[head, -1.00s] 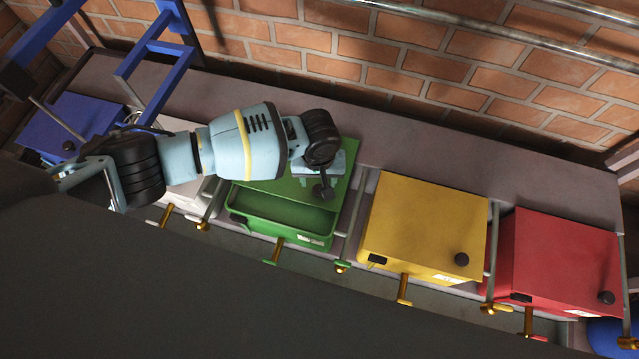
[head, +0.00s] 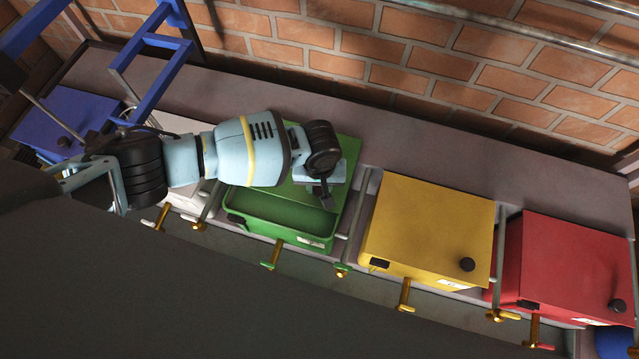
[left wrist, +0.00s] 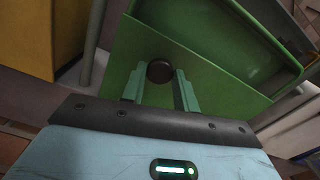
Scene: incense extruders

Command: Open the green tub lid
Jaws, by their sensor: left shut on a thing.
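The green tub (head: 320,242) stands in the row on the bench. Its green lid (head: 290,193) sits back from the front, so the front part of the tub is uncovered and its inside shows. In the left wrist view, the lid (left wrist: 215,88) carries a dark round knob (left wrist: 160,70). My left gripper (head: 326,196) reaches over the lid from the left and hides part of it. In the left wrist view, the fingers of my left gripper (left wrist: 159,88) are shut on the knob. My right gripper is not in view.
A yellow tub (head: 425,225) and a red tub (head: 570,260) stand closed to the right. A blue tub (head: 65,125) is at the far left, near a blue frame (head: 150,75). Metal rods stand between the tubs. A brick wall (head: 440,60) rises behind.

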